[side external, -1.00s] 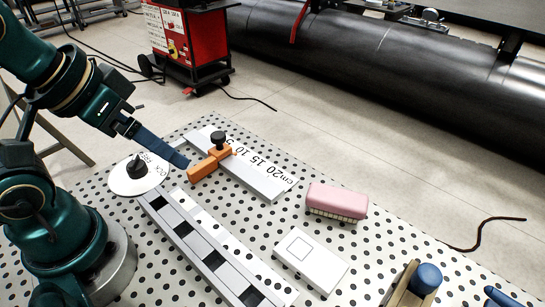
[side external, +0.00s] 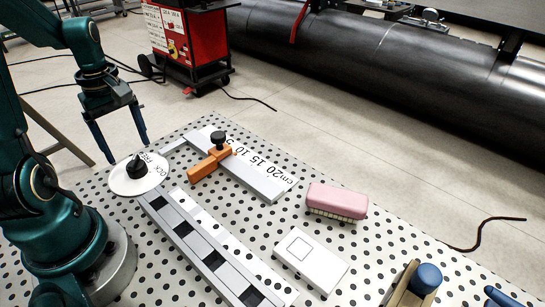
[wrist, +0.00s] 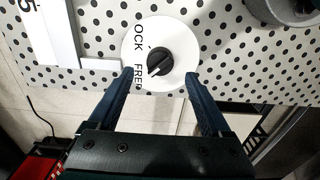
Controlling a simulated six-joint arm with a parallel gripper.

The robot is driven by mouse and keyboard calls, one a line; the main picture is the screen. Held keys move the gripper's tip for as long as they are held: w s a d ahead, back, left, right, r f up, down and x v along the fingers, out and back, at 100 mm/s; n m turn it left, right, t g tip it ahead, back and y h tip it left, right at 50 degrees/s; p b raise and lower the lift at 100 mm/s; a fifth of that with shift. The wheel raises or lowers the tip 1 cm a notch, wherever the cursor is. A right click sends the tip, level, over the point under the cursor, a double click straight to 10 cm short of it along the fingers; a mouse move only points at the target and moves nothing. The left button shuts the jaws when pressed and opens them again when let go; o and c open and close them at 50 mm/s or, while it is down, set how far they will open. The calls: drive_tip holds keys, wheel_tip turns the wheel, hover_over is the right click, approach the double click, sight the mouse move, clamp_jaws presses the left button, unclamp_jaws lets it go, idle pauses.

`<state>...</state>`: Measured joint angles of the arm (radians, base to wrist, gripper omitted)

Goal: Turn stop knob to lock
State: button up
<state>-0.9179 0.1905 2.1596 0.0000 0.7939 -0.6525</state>
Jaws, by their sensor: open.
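The stop knob (side external: 135,167) is black and sits on a round white dial (side external: 122,184) at the left of the perforated table. In the wrist view the knob (wrist: 159,61) has a pale pointer mark on its lower-left side, towards the word FREE; the letters OCK show higher on the dial (wrist: 178,32). My gripper (side external: 127,152) is open and empty, its two blue fingers pointing down above and behind the dial. In the wrist view its fingertips (wrist: 159,74) appear on either side of the knob, at the dial's edges. I see no contact.
An orange stop block (side external: 205,168) with a black knob sits on a scaled rail (side external: 262,184) right of the dial. A slotted grey rail (side external: 183,226) runs towards the front. A pink brush (side external: 337,200) and a white box (side external: 312,260) lie further right.

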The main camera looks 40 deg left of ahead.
sight(133, 160)
drive_tip(key=shift+f, duration=2.45)
clamp_jaws()
